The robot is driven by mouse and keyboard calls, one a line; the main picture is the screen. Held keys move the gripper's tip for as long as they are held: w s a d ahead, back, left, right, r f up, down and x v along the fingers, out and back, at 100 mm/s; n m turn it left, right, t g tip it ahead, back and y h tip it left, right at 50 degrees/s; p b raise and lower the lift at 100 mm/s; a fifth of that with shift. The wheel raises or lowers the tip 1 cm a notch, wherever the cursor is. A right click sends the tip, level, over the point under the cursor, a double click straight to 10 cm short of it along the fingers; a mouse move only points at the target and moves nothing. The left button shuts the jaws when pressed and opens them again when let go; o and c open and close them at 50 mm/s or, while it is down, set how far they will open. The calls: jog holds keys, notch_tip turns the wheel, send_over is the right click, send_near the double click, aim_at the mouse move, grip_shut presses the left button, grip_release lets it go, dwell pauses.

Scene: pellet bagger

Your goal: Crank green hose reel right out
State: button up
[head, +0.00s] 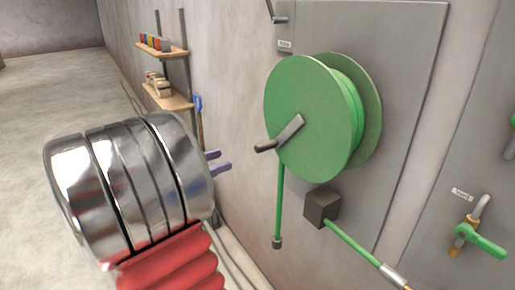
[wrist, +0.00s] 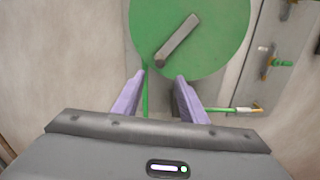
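The green hose reel (head: 312,112) is mounted on a grey wall panel, and it fills the top of the wrist view (wrist: 190,30). Its grey crank arm (head: 290,133) runs from the hub down and left to a dark handle (head: 265,146). In the wrist view the handle (wrist: 160,62) is just above and between my fingertips. A green hose (head: 279,205) hangs from the reel to a dark end fitting. My gripper (wrist: 162,78) has its two purple fingers apart with nothing between them. In the head view the fingers (head: 219,161) are left of the handle, clear of it.
A dark box (head: 321,206) below the reel has a green hose leading down right. A green-handled valve (head: 480,240) is on the right. Wall shelves (head: 168,98) with small items stand behind at left. The floor (head: 50,100) at left is clear.

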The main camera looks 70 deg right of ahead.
aim_at(255, 149)
jog(key=shift+s, duration=0.1)
jog(key=x, duration=1.3)
jog(key=shift+s+d, duration=0.25)
jog(key=shift+s, duration=0.05)
jog(key=shift+c, duration=0.3)
grip_shut()
jog(key=shift+d, duration=0.1)
